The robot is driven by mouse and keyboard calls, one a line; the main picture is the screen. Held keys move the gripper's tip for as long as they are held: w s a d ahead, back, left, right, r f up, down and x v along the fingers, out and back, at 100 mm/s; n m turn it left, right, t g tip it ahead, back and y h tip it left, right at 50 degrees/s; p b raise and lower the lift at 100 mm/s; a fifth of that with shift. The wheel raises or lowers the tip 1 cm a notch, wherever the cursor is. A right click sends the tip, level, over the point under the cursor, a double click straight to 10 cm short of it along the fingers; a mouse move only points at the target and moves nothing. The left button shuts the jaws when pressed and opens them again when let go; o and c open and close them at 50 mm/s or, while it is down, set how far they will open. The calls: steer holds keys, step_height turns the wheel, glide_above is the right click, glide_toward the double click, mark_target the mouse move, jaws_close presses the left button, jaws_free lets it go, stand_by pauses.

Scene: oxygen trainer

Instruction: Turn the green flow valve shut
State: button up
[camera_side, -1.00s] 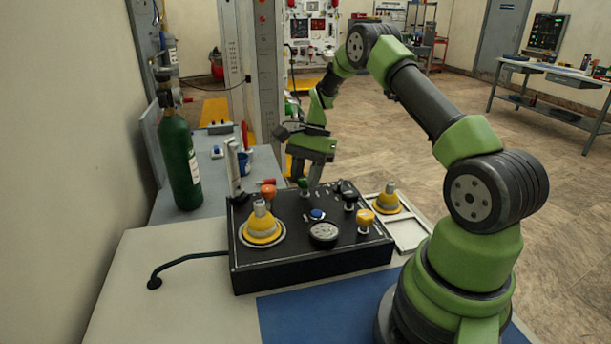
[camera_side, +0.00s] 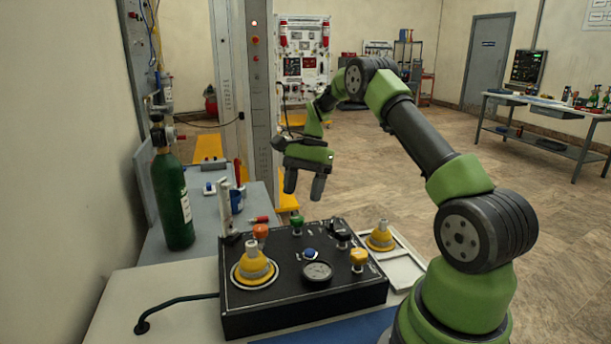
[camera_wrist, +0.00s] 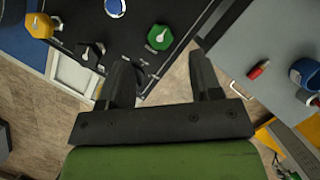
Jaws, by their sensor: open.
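The green flow valve (camera_side: 297,224) is a small green knob near the back edge of the black panel box (camera_side: 300,305). In the wrist view the green valve (camera_wrist: 160,37) shows a hexagonal top with a pale mark, just beyond and between the lines of the two fingers. My gripper (camera_side: 304,190) is open and empty, with its fingers pointing down well above the back of the box. In the wrist view the gripper (camera_wrist: 163,80) has its fingers spread apart, and neither touches the valve. Whether the valve is turned open or shut I cannot tell.
An orange knob (camera_side: 261,232), a yellow knob (camera_side: 358,258), black knobs (camera_side: 343,238), a blue button (camera_side: 310,253) and a gauge (camera_side: 317,272) share the panel. A yellow cone (camera_side: 254,268) stands on it. A green cylinder (camera_side: 173,190) stands at the left. Air above the panel is clear.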

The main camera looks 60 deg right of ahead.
steer(key=v, duration=0.4)
stand_by(0.3)
step_height(320, 180, up, 7)
steer(key=n+h, duration=0.1)
steer(key=n, duration=0.2)
glide_above(294, 220)
steer(key=s+a+r+n+t+h, duration=0.1)
steer(key=s+a+r+n+t, duration=0.25)
steer(key=a+r, duration=0.35)
steer(key=s+a+n+t, duration=0.3)
steer(key=s+a+n, duration=0.4)
steer(key=s+a, duration=0.4)
steer(key=s, duration=0.3)
steer(key=shift+s+f+n+t, duration=0.3)
steer(key=shift+s+n+t, duration=0.05)
